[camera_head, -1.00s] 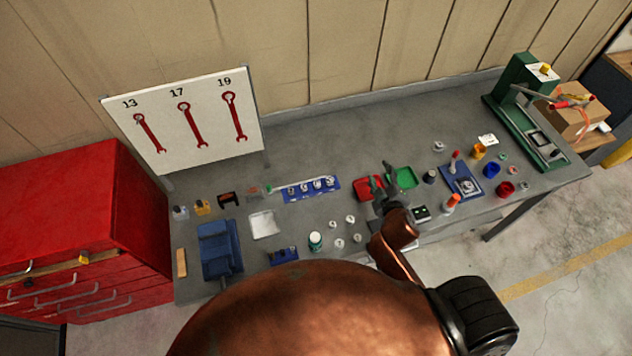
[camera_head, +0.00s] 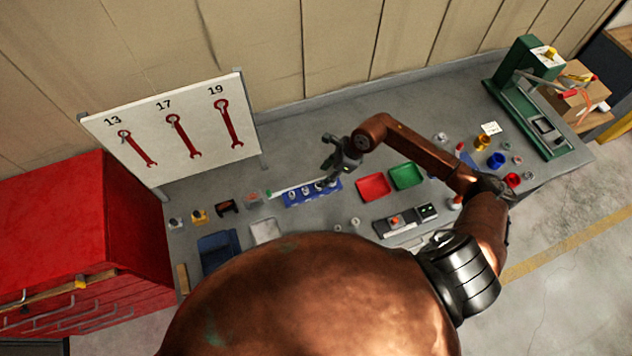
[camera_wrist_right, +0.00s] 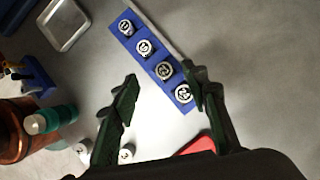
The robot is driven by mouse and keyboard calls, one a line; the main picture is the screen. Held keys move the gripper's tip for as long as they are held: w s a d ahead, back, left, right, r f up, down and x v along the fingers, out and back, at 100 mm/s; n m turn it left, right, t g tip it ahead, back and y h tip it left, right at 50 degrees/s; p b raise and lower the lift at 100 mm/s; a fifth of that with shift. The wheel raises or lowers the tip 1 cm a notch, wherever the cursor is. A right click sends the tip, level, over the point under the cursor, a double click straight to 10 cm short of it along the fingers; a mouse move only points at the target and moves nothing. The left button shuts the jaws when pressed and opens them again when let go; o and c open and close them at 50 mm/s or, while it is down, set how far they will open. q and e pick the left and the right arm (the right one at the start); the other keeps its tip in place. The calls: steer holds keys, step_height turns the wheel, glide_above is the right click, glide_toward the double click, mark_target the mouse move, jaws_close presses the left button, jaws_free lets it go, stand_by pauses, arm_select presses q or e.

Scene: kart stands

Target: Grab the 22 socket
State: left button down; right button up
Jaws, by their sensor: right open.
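The blue socket holder (camera_head: 296,201) lies on the grey bench below the sign board, with a row of several silver sockets in it. In the right wrist view the holder (camera_wrist_right: 152,60) runs diagonally, and its sockets show from the far end (camera_wrist_right: 126,27) to the near end (camera_wrist_right: 183,93). Their size marks are too small to read, so I cannot tell which is the 22. My right gripper (camera_head: 333,158) is open and empty over the right end of the holder. In the wrist view its fingers (camera_wrist_right: 165,76) are spread, the right one beside the two nearest sockets. My left gripper is out of view.
A red tray (camera_head: 374,187) and a green tray (camera_head: 406,176) lie right of the holder. A white tray (camera_head: 264,230) is to its left. A green press (camera_head: 528,105) stands at the right end. Bare bench lies behind the holder.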

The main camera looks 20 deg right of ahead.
steer(key=shift+d+f+h, duration=0.3)
steer(key=shift+d+f, duration=0.15)
steer(key=shift+f, duration=0.25)
steer(key=shift+p+x, duration=0.5)
steer(key=shift+x, duration=0.35)
steer(key=p+x, duration=0.1)
steer(key=x, duration=0.3)
steer(key=shift+s+a+f+p, duration=0.1)
steer(key=shift+s+a+p, duration=0.1)
steer(key=shift+p, duration=0.2)
steer(key=shift+w+a+f, duration=0.1)
steer(key=shift+f, duration=0.25)
steer(key=shift+c, duration=0.3)
steer(key=shift+c, duration=0.8)
jaws_close()
